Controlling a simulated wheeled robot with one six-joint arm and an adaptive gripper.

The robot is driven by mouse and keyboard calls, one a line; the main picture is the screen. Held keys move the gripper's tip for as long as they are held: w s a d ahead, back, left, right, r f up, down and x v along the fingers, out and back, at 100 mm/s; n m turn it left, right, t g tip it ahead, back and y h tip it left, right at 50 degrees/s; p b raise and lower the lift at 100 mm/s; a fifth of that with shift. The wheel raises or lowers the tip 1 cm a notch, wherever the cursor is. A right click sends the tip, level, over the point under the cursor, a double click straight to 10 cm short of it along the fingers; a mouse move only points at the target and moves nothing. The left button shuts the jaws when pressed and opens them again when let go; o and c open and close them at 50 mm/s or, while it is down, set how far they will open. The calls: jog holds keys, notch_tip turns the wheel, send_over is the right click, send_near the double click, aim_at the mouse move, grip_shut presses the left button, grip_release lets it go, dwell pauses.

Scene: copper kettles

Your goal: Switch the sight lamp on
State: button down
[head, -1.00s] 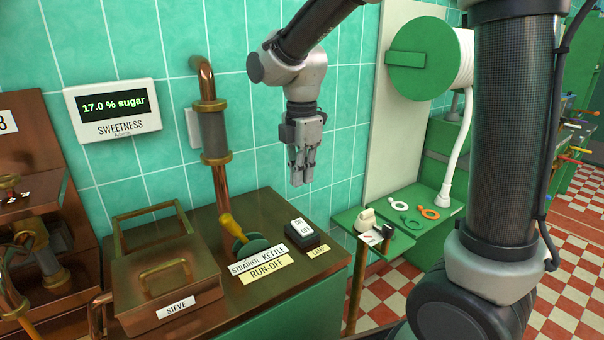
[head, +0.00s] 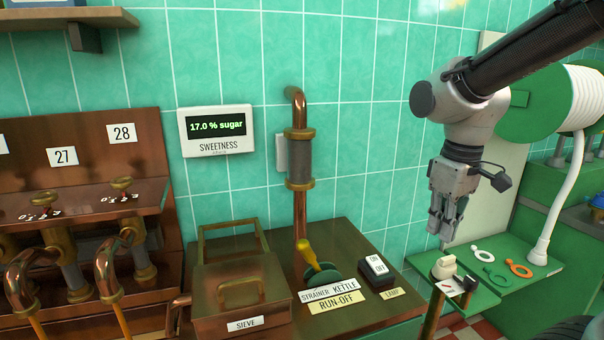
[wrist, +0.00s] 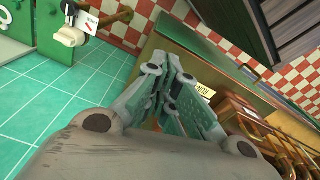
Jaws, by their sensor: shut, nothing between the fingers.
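The lamp switch (head: 376,268) is a dark box with a white rocker marked ON and OFF. It sits on the right end of the brown counter, behind a small LAMP label (head: 391,293). I cannot tell for sure which way the rocker is tipped. My gripper (head: 438,237) hangs fingers down, to the right of the switch and higher in the head view, apart from it. Its fingers are shut and empty. They also show in the wrist view (wrist: 178,82), where the switch cannot be made out.
A run-off lever (head: 308,255) and a copper pipe (head: 297,215) stand left of the switch, with the sieve box (head: 240,295) farther left. A green shelf (head: 478,297) with a cream-coloured device (head: 445,267) and rings lies to the right. The sweetness display (head: 217,131) reads 17.0 %.

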jog(key=s+d+r+m+t, duration=0.35)
jog(key=s+d+m, duration=0.25)
jog(key=s+d, duration=0.3)
jog(key=n+g, duration=0.3)
jog(key=n, duration=1.9)
send_over(369, 259)
jog(key=s, duration=0.2)
notch_tip(369, 259, down, 5)
jog(key=f, duration=0.4)
jog(key=w+f, duration=0.1)
jog(key=f, duration=0.8)
jog(key=shift+w+f, duration=0.25)
jog(key=shift+f, duration=0.1)
